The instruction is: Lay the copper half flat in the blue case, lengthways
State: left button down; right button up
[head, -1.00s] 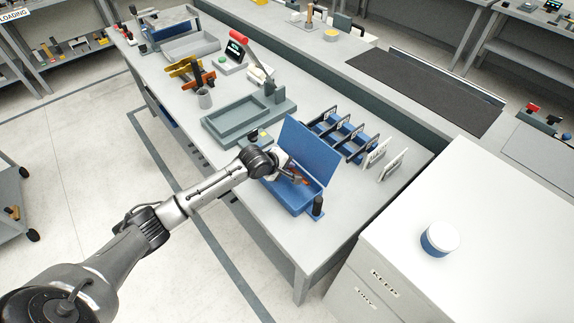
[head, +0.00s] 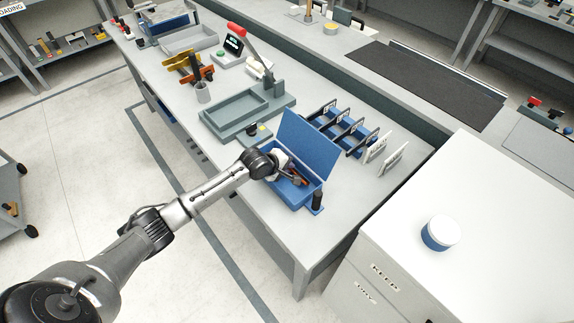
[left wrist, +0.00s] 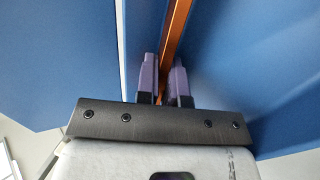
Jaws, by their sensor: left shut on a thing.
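The blue case (head: 296,199) stands open near the front right end of the bench, its lid (head: 308,147) raised at the back. My left gripper (head: 293,179) is over the inside of the case. It is shut on the copper half (left wrist: 178,28), a long orange-brown strip. In the left wrist view the purple fingertips of this gripper (left wrist: 163,82) close on the strip, with blue case walls on both sides. My right gripper is not in view.
A black cylinder (head: 317,200) stands at the right front corner of the case. A blue rack (head: 345,137) with dark upright dividers is behind the lid, white labelled cards (head: 392,157) beside it. A grey-green tray (head: 236,112) and a red-handled press (head: 256,55) are farther left.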

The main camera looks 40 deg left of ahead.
pick_arm(q)
jog(key=shift+s+f, duration=0.15)
jog(key=shift+f, duration=0.15)
jog(key=c, duration=1.2)
grip_release()
jog(key=shift+f, duration=0.1)
jog(key=shift+o, duration=0.2)
jog(key=shift+f, duration=0.1)
jog(key=s+r+p, duration=0.4)
jog(key=r+p, duration=0.4)
jog(key=r, duration=0.2)
jog(key=s+a+r+p, duration=0.1)
jog(key=s+r+p, duration=0.4)
jog(key=r+p, duration=0.4)
jog(key=shift+s+a+r, duration=0.25)
jog(key=shift+a+r, duration=0.05)
jog(key=shift+r, duration=0.45)
